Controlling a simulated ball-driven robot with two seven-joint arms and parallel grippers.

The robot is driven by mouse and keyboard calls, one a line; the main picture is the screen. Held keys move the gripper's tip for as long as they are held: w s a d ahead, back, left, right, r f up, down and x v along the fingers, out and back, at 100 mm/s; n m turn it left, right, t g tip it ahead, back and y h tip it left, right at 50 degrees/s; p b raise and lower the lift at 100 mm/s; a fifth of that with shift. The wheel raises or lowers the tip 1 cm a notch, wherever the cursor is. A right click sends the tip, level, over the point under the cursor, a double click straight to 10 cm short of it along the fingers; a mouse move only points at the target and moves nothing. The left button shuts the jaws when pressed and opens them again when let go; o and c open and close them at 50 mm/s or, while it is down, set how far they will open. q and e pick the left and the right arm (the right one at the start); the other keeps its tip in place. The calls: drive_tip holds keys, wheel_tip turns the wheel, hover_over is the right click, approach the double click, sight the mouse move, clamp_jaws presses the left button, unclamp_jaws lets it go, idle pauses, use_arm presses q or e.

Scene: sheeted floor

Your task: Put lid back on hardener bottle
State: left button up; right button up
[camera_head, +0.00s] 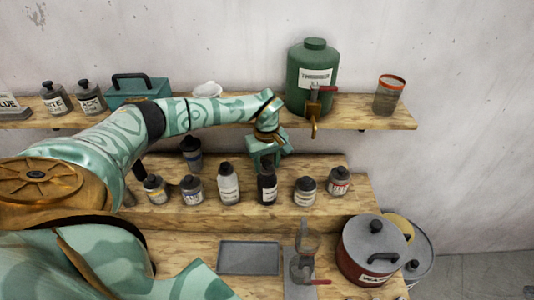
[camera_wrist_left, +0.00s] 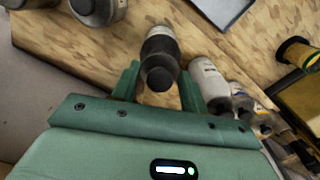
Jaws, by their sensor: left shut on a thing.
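My left gripper (camera_head: 268,158) reaches down over a dark bottle (camera_head: 267,188) with a pale label, in the middle of the bottle row on the raised wooden step. In the left wrist view, my left gripper (camera_wrist_left: 158,85) has a finger on either side of a round black lid (camera_wrist_left: 160,78) and is shut on it. The dark bottle (camera_wrist_left: 160,42) lies in line beyond the lid. I cannot tell whether the lid is seated on the neck or held just above it. The label is too small to read, so I cannot confirm it is the hardener. My right gripper is not in view.
A white bottle (camera_head: 228,184) and a squat bottle (camera_head: 304,191) stand close on either side. A green canister (camera_head: 313,78) with a tap stands on the shelf above. Below are a grey tray (camera_head: 249,257) and a red pot (camera_head: 370,250).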

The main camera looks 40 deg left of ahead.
use_arm(q)
drive_tip(key=o, duration=1.5)
wheel_tip(320, 180, up, 7)
drive_tip(key=p, duration=0.7)
clamp_jaws()
idle(0.4)
